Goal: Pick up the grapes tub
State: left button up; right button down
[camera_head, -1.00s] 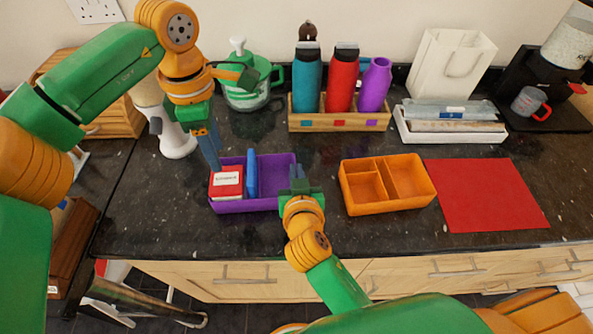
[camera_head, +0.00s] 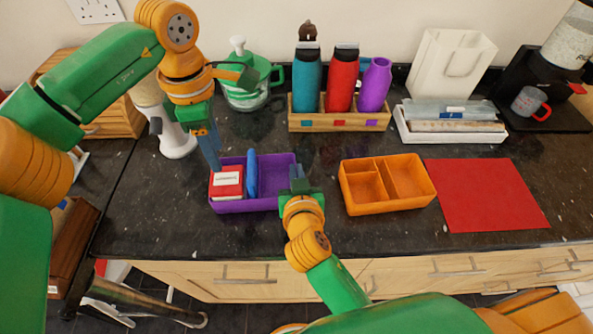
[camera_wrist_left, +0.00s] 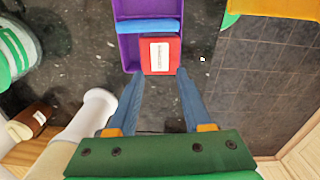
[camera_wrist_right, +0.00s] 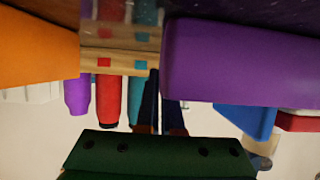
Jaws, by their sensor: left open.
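A red tub (camera_head: 227,184) with a white label stands in the left end of a purple box (camera_head: 245,206). The label is too small to read surely. In the left wrist view the red tub (camera_wrist_left: 160,55) lies just beyond the fingertips, centred between them. My left gripper (camera_head: 216,168) is open and empty, above and beside the tub's far left side. My right gripper (camera_head: 299,172) is at the purple box's right end.
A blue item (camera_head: 252,175) stands beside the tub in the box. An orange divided box (camera_head: 387,203) and a red mat (camera_head: 487,195) lie to the right. Bottles in a wooden rack (camera_head: 340,122) and a green-white pot (camera_head: 245,98) stand behind. The counter between is clear.

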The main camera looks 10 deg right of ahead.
aim_at(226, 178)
pick_arm(q)
jog(key=shift+o, duration=1.3)
jog(key=shift+r, duration=0.25)
jog(key=o, duration=0.5)
notch_tip(226, 178, up, 3)
jog(key=shift+w+a+r+m, duration=0.1)
jog(key=shift+m, duration=0.3)
jog(key=shift+o, duration=0.2)
notch_tip(226, 178, down, 12)
jog(key=shift+r, duration=0.1)
grip_shut()
